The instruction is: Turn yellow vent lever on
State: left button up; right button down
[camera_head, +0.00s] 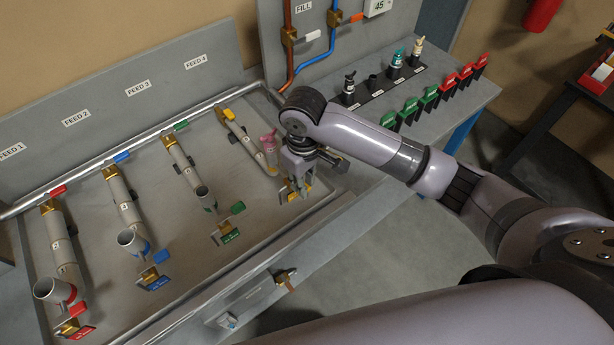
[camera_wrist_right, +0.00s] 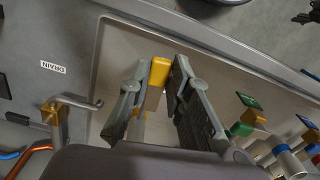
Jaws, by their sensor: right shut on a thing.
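The yellow vent lever (camera_wrist_right: 158,72) shows in the right wrist view between the two fingers of my right gripper (camera_wrist_right: 156,88), which is shut on it. In the head view my right gripper (camera_head: 297,188) points down at the front end of the fourth pipe line, at the right of the tray. Only small bits of the yellow vent valve show there, and the gripper hides the rest. A second yellow lever (camera_head: 229,114) sits on the feed valve at the back of that line. My left gripper is not in view.
A pink fitting (camera_head: 269,142) is close behind my right gripper. A drain valve (camera_head: 285,275) projects from the bench's front.

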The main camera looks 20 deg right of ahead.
jog(key=shift+a+r+m, duration=0.1)
jog(key=shift+a+m, duration=0.2)
jog(key=shift+m, duration=0.4)
jog(key=c, duration=1.5)
grip_release()
jog(key=shift+s, duration=0.1)
notch_tip(320, 180, up, 12)
jog(key=shift+f, duration=0.1)
